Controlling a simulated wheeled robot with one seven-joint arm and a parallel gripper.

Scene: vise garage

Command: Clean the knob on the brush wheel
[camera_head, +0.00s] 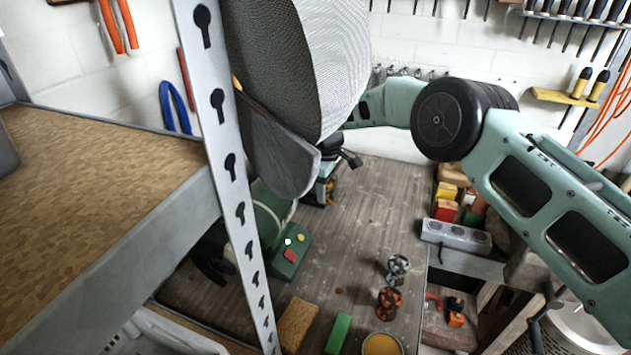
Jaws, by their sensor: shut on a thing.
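A green bench machine (268,215) stands on the workbench behind a perforated metal upright. Its switch box (288,252) has red and yellow buttons. I cannot make out a brush wheel on it; the upright and a large grey mesh body (305,60) cover much of that area. A grey-and-black knob-like part (398,267) and a rusty orange-and-black one (388,302) stand on the bench. I cannot tell whether either is the task's knob. My teal arm reaches in from the right and passes behind the mesh body.
The perforated upright (240,210) and a cork-topped shelf (95,170) stand close on the left. A wooden block (298,324), a green block (338,334) and a yellow-topped round container (382,345) line the near bench. The middle of the workbench (365,215) is clear.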

